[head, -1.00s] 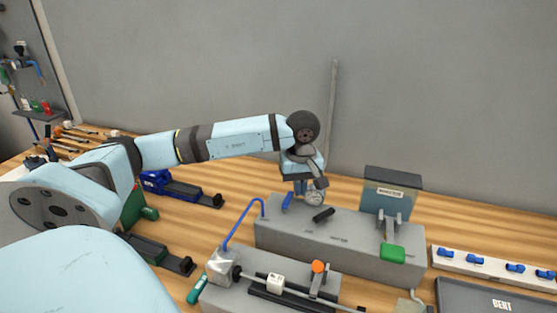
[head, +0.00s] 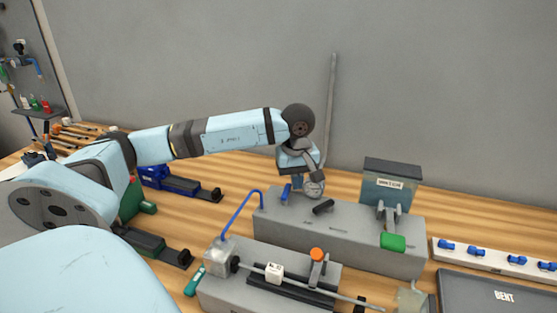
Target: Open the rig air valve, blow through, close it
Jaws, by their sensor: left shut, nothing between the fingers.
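The rig is a long grey block (head: 345,235) on the wooden bench. At its left end are a blue lever-like piece (head: 285,193), a round pale gauge-like part (head: 315,189) and a black handle (head: 323,206). I cannot tell which of these is the air valve. My left gripper (head: 298,188) points down at this end, between the blue piece and the round part. It is shut and empty; its fingertips are partly hidden, so I cannot tell whether they touch anything. My right gripper is not in view.
A front grey fixture (head: 260,290) carries a rod, an orange knob (head: 317,254) and a bent blue tube (head: 241,215). A labelled container (head: 390,190) and green pad (head: 393,242) are at the rig's right. A white rack (head: 480,256) and BENT tray (head: 460,290) lie farther right.

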